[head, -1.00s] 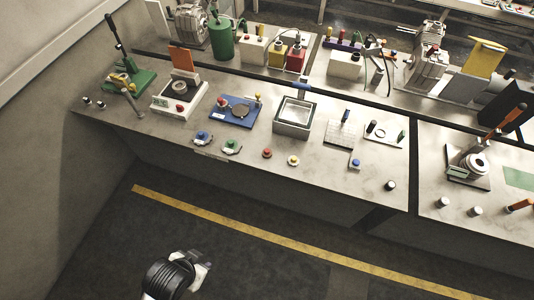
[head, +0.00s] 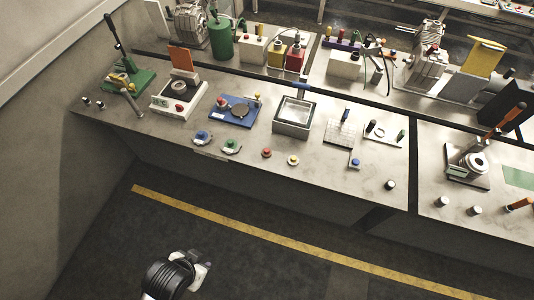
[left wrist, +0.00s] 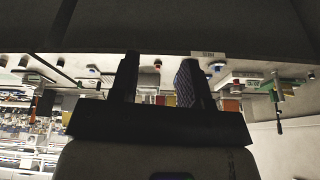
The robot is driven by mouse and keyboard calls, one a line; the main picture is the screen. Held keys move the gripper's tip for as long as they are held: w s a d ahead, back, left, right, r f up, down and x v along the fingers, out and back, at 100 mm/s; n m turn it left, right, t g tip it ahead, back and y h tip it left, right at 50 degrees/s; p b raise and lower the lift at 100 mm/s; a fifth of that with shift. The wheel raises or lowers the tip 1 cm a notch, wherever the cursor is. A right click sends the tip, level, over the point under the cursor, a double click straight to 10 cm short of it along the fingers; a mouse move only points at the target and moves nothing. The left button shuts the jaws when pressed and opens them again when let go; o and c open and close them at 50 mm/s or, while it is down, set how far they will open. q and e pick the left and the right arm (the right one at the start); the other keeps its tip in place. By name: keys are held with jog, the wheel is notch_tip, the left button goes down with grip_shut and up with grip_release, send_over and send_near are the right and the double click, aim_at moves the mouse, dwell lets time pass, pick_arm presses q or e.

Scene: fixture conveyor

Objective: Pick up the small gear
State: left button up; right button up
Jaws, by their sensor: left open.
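I cannot make out the small gear for certain. A dark round disc (head: 240,110) lies on a blue fixture plate (head: 225,119) on the bench; it is too small to tell whether it has teeth. My left gripper (head: 201,262) is low in the head view, over the dark floor in front of the bench and well apart from everything on it. In the left wrist view my left gripper (left wrist: 158,78) shows two dark fingers spread apart with nothing between them. My right gripper is in neither view.
The long grey bench (head: 330,180) holds several fixtures, among them a green lever press (head: 128,78), a square metal bin (head: 294,115) and coloured buttons along the front. A yellow stripe (head: 260,233) marks the open floor. The left wrist view shows the bench upside down.

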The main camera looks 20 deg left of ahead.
pick_arm(q)
jog(key=o, duration=0.3)
